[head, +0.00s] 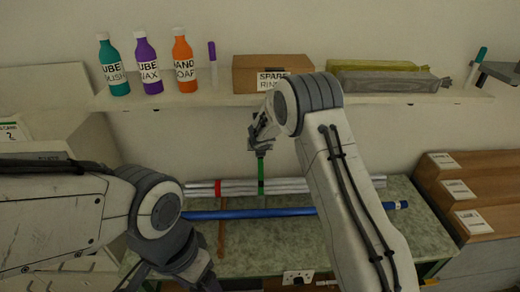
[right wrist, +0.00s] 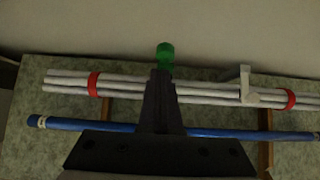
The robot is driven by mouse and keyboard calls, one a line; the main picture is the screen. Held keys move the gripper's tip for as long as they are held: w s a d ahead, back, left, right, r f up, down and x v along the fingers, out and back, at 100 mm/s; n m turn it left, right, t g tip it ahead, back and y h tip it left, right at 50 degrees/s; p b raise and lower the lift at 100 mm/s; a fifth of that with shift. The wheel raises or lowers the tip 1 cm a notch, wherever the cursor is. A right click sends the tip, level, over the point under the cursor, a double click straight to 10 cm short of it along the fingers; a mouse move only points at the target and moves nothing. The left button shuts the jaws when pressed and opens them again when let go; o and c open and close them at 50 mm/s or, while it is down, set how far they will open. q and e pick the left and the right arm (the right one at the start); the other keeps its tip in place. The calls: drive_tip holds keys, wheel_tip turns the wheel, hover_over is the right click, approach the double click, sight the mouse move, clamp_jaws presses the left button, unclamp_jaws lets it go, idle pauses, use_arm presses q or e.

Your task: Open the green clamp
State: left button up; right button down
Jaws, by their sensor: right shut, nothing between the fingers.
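The green clamp (head: 261,178) stands upright at the bundle of pale rods (head: 290,185) on the bench. In the right wrist view its rounded green top (right wrist: 165,53) shows just beyond my fingertips; the rest is hidden behind them. My right gripper (head: 260,149) is shut and empty, just above the clamp's top. Its dark fingers (right wrist: 161,78) also fill the middle of the right wrist view. I cannot tell whether they touch the clamp. My left gripper (head: 160,278) is low at the left, partly cut off by the frame's edge, and its jaws are unclear.
Red bands (right wrist: 93,84) circle the rods, and a pale grey clamp-like piece (right wrist: 246,84) sits on them. A blue rod (head: 245,213) lies in front. A shelf (head: 215,99) with bottles and boxes is behind. Brown bins (head: 470,185) stand at the right.

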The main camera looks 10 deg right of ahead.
use_arm(q)
drive_tip(key=shift+a, duration=0.1)
use_arm(e)
drive_tip(key=shift+w+r, duration=0.25)
drive_tip(key=shift+w, duration=0.15)
use_arm(q)
drive_tip(key=shift+a+f, duration=0.1)
use_arm(e)
drive_tip(key=shift+d, duration=0.3)
use_arm(q)
drive_tip(key=shift+w, duration=0.1)
drive_tip(key=shift+w+f+b, duration=0.3)
drive_tip(key=shift+f+b, duration=0.05)
drive_tip(key=shift+f, duration=0.05)
use_arm(e)
drive_tip(key=v, duration=0.7)
drive_tip(key=shift+s+a, duration=0.25)
drive_tip(key=shift+s, duration=0.25)
use_arm(q)
drive_tip(key=shift+s, duration=0.1)
use_arm(e)
drive_tip(key=shift+s+a+f, duration=0.1)
